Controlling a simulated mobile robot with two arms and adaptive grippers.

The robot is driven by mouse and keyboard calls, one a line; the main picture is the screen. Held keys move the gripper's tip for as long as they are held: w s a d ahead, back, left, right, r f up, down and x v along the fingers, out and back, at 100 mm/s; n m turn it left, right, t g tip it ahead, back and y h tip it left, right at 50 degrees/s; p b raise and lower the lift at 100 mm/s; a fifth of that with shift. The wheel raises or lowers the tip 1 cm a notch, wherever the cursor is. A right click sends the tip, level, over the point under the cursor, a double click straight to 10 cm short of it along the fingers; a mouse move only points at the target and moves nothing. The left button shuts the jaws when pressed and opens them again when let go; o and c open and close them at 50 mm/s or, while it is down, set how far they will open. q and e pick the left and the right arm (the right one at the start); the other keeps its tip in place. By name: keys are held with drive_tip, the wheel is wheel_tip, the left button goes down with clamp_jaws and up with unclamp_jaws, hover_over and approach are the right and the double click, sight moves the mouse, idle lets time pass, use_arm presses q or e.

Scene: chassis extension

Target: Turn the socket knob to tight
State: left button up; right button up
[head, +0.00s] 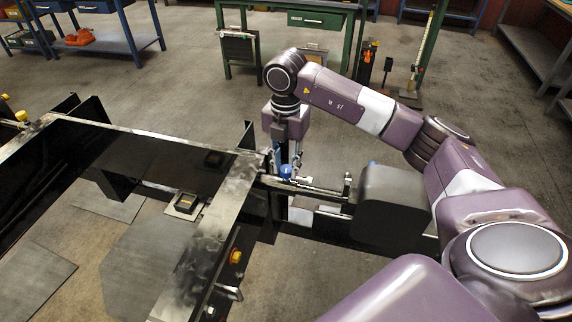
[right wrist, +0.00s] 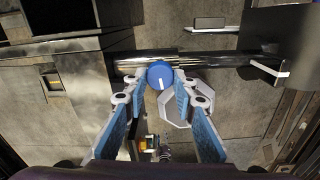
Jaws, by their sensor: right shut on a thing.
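The socket knob is a round blue knob with a white mark. It shows at the middle of the right wrist view (right wrist: 160,75) and as a small blue ball in the head view (head: 286,171). It sits on a dark metal bar. My right gripper (right wrist: 159,82) reaches down to it and is shut on it, with a blue-padded finger on each side. The white mark on the knob points toward the bottom of the right wrist view. The right gripper also shows in the head view (head: 287,165). My left gripper is not in view.
A black chassis frame (head: 130,150) with bare metal edges fills the left of the head view. A dark grey box (head: 390,205) stands right of the knob, close to my right forearm.

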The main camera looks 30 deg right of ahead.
sight(286, 169)
drive_tip(key=shift+w+r, duration=0.1)
drive_tip(key=shift+r, duration=0.05)
drive_tip(key=o, duration=1.2)
drive_tip(key=shift+c, duration=0.2)
wheel_tip(286, 169, up, 12)
